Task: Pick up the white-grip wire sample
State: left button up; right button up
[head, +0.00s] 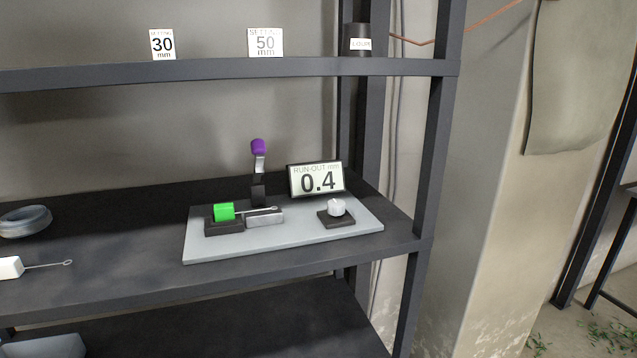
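The white-grip wire sample (12,267) lies on the middle shelf at the far left edge of the head view. Its white block grip is partly cut off by the picture's edge. A thin wire runs right from the grip and ends in a small loop. Neither of my grippers shows in this view.
A grey plate (290,246) on the shelf (120,287) carries a green block (224,211) with a looped wire, a purple-tipped lever (258,147), a white knob (336,207) and a "0.4" run-out display (316,179). A grey coil (24,221) lies behind the sample.

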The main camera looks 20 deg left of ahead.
aim_at(13, 268)
jog(key=u, duration=2.1)
jog(key=k, duration=0.5)
jog(key=u, duration=1.95)
jog(key=i, duration=1.5)
jog(key=z, duration=1.6)
